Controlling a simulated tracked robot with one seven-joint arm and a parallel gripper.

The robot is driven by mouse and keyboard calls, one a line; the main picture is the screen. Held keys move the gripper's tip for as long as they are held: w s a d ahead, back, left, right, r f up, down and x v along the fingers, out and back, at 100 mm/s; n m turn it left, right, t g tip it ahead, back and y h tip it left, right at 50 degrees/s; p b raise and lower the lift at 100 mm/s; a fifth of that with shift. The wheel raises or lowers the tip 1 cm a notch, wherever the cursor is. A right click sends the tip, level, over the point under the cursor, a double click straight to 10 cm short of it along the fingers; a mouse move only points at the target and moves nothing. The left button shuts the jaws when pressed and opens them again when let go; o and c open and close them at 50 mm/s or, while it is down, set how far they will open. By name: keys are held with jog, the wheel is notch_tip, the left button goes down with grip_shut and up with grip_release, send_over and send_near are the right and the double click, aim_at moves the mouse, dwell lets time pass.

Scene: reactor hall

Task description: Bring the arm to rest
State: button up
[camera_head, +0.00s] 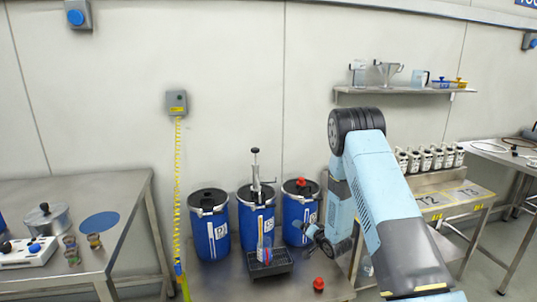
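My light-blue arm rises from the lower right to a black elbow joint, then bends down behind itself. My gripper (312,232) is small and dark at the end of the arm. It points left, just in front of the right blue drum (299,212). Part of the forearm and wrist is hidden behind the upper arm. The fingertips are too small to show whether they are open or shut, and I see nothing clearly held between them.
A middle drum (245,218) and left drum (209,233) stand beside it. A black tray (284,268) and red knob (319,284) lie on the low bench in front. A left table (130,190) holds a pot (46,219). A shelf (405,92) is above right.

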jog(key=s+d+r+n+g+h, duration=0.1)
jog(key=s+d+r+h, duration=0.15)
jog(key=r, duration=1.05)
jog(key=s+d+r+h, duration=0.2)
jog(key=s+d+r, duration=0.15)
jog(key=r, duration=0.85)
jog(key=s+d+r+n+g+h, duration=0.1)
jog(key=s+d+r+g+h, duration=0.15)
jog(key=s+r, duration=1)
jog(key=s+r+n+g, duration=0.1)
jog(key=s+r, duration=0.1)
jog(key=s, duration=1.2)
jog(key=s+r+n+g+y, duration=0.1)
jog(key=s+r+g, duration=0.1)
jog(key=s, duration=1.3)
jog(key=shift+s+a+r+n, duration=0.2)
jog(key=shift+r+n, duration=0.1)
jog(key=shift+r, duration=0.2)
